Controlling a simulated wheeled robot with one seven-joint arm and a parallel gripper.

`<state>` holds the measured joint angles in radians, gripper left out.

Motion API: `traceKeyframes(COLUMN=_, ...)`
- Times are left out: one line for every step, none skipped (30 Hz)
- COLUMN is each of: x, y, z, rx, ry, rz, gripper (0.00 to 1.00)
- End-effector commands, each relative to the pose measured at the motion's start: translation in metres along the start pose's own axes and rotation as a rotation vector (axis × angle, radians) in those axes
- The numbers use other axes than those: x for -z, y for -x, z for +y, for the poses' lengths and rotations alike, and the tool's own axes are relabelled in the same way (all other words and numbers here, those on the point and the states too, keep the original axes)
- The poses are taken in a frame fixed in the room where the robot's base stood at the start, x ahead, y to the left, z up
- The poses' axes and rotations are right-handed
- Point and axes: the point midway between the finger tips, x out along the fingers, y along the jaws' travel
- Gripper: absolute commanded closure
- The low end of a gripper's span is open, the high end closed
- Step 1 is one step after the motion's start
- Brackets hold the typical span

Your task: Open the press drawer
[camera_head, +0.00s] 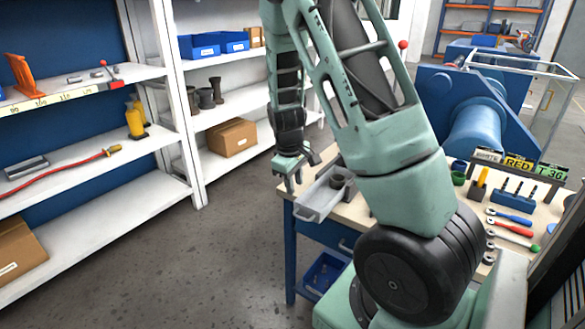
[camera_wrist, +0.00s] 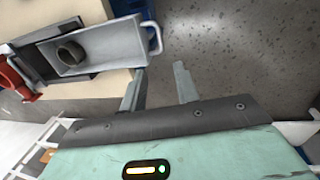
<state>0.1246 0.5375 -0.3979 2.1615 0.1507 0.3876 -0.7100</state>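The press drawer (camera_head: 316,199) is a grey metal tray with a front handle (camera_head: 306,214), and it sticks out over the near left edge of the workbench. A dark round hollow part (camera_head: 342,180) sits in it. In the wrist view the drawer (camera_wrist: 112,47) is at upper left with its handle (camera_wrist: 154,37) at its right end, and the round part (camera_wrist: 71,54) shows inside. My gripper (camera_head: 290,182) is beside the drawer's outer end. In the wrist view its two fingers (camera_wrist: 160,72) are apart with nothing between them, and the handle is beyond the fingertips, not between them.
The workbench (camera_head: 469,189) carries tools and blue holders at the right, partly hidden by my arm. A blue bin (camera_head: 325,272) is below it. White shelves (camera_head: 95,155) stand at the left. The grey floor (camera_head: 225,240) between is clear.

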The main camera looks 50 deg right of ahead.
Motion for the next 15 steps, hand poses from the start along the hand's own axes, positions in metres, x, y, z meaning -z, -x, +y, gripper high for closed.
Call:
traceKeyframes(x=0.002, y=0.012, z=0.000, rx=-0.002, ry=0.002, rz=0.006, gripper=0.69)
traceKeyframes(x=0.001, y=0.018, z=0.000, rx=-0.001, ry=0.002, rz=0.005, gripper=0.69)
traceKeyframes(x=0.001, y=0.025, z=0.000, rx=-0.002, ry=0.001, rz=0.005, gripper=0.69)
traceKeyframes(x=0.001, y=0.029, z=0.000, rx=-0.001, ry=0.001, rz=0.004, gripper=0.69)
traceKeyframes(x=0.001, y=0.034, z=0.000, rx=-0.001, ry=0.001, rz=0.004, gripper=0.69)
traceKeyframes(x=0.001, y=0.039, z=0.000, rx=-0.001, ry=0.002, rz=0.003, gripper=0.69)
traceKeyframes(x=0.001, y=0.042, z=0.000, rx=0.000, ry=0.001, rz=0.002, gripper=0.69)
traceKeyframes(x=0.001, y=0.044, z=0.000, rx=0.000, ry=0.001, rz=0.002, gripper=0.69)
traceKeyframes(x=0.001, y=0.047, z=0.000, rx=0.000, ry=0.000, rz=0.002, gripper=0.69)
traceKeyframes(x=0.001, y=0.049, z=0.000, rx=0.000, ry=0.000, rz=0.002, gripper=0.69)
traceKeyframes(x=0.000, y=0.051, z=0.000, rx=0.000, ry=0.001, rz=0.001, gripper=0.69)
traceKeyframes(x=0.000, y=0.052, z=0.000, rx=0.000, ry=0.001, rz=0.000, gripper=0.69)
traceKeyframes(x=0.000, y=0.052, z=0.000, rx=0.000, ry=0.001, rz=0.000, gripper=0.69)
traceKeyframes(x=0.000, y=0.053, z=0.000, rx=0.000, ry=0.001, rz=0.000, gripper=0.69)
traceKeyframes(x=0.000, y=0.053, z=0.000, rx=0.000, ry=0.001, rz=-0.001, gripper=0.69)
